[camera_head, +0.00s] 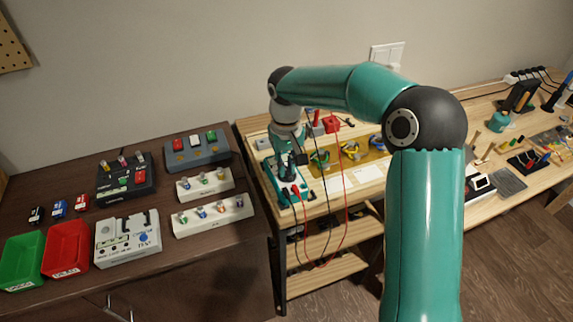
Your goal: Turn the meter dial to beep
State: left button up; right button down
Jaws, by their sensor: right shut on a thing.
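The meter (283,199) is a small teal device lying near the left end of the light wooden bench. Red and black leads run from its near end and hang over the bench's front edge. My right arm reaches in from the lower right and bends down over the meter. My right gripper (289,172) points down at the meter's face and is shut on the dial. The gripper hides the dial, so its setting cannot be read. My left gripper is out of view.
A dark cabinet at left holds a green bin (22,262), a red bin (66,249), a white test box (128,238) and white racks (212,215). A yellow mat (375,165) with coiled wires lies right of the meter. My arm covers the bench's middle.

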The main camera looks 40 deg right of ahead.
jog(key=shift+d, duration=0.2)
jog(key=shift+w+n, duration=0.1)
jog(key=shift+n, duration=0.3)
dwell(0.5)
jog(key=shift+n, duration=0.3)
jog(key=n+p, duration=0.2)
jog(key=n, duration=0.3)
jog(key=shift+a, duration=0.1)
jog(key=n, duration=0.4)
jog(key=shift+a+p, duration=0.1)
jog(key=shift+p, duration=0.25)
jog(key=shift+n+p, duration=0.35)
jog(key=shift+n, duration=1.25)
jog(key=c, duration=1.2)
grip_release()
